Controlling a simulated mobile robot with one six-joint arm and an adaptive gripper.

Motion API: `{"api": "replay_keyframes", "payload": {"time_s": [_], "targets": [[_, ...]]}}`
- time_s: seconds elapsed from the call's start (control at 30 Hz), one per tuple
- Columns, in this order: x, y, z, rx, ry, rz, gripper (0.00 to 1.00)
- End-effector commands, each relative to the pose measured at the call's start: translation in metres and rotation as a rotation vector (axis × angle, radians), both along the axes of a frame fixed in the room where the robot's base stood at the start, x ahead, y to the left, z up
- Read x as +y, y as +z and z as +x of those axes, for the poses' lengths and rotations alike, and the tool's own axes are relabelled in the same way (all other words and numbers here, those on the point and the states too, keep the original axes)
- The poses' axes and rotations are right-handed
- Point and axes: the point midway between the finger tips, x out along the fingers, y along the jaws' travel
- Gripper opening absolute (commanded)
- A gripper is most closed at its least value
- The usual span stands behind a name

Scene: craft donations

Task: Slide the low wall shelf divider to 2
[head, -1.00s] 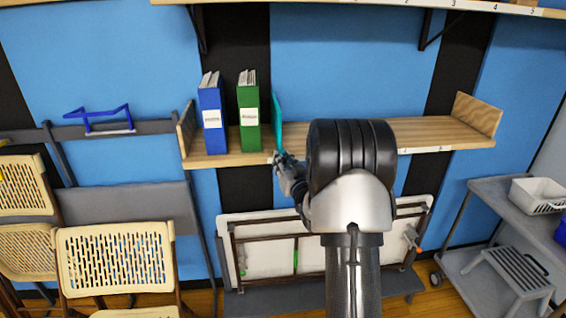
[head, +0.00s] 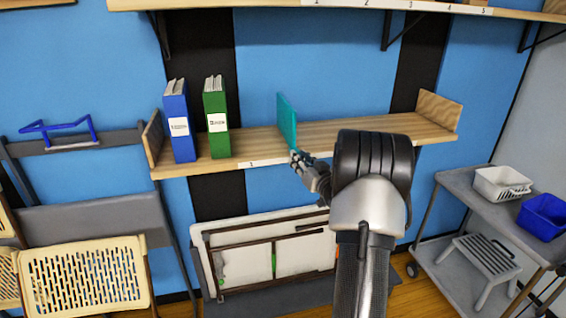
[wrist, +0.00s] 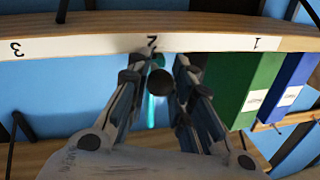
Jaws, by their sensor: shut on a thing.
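The teal divider (head: 287,121) stands upright on the low wall shelf (head: 345,133), right of the binders and apart from them. My gripper (head: 297,158) is at the divider's front lower edge, shut on it. In the upside-down wrist view, my gripper (wrist: 160,70) has its fingers on either side of a dark round part, with the teal divider (wrist: 151,108) behind. The number strip (wrist: 85,45) on the shelf's front edge reads 3, 2, 1. The divider lines up close to the 2. In the head view, my arm hides the strip's numbers beyond 1.
A blue binder (head: 178,122) and a green binder (head: 215,118) stand at the shelf's left. The shelf is clear right of the divider up to its wooden end panel (head: 438,109). An upper shelf (head: 270,3) runs above. A grey cart (head: 470,200) stands at right.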

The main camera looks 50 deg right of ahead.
Motion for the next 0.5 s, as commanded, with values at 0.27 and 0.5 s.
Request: {"api": "replay_keyframes", "payload": {"time_s": [0.27, 0.5], "targets": [[-0.0014, 0.0005, -0.0009, 0.0, 0.006, -0.003, 0.0], [-0.0013, 0.0003, -0.0009, 0.0, 0.005, -0.003, 0.32]]}}
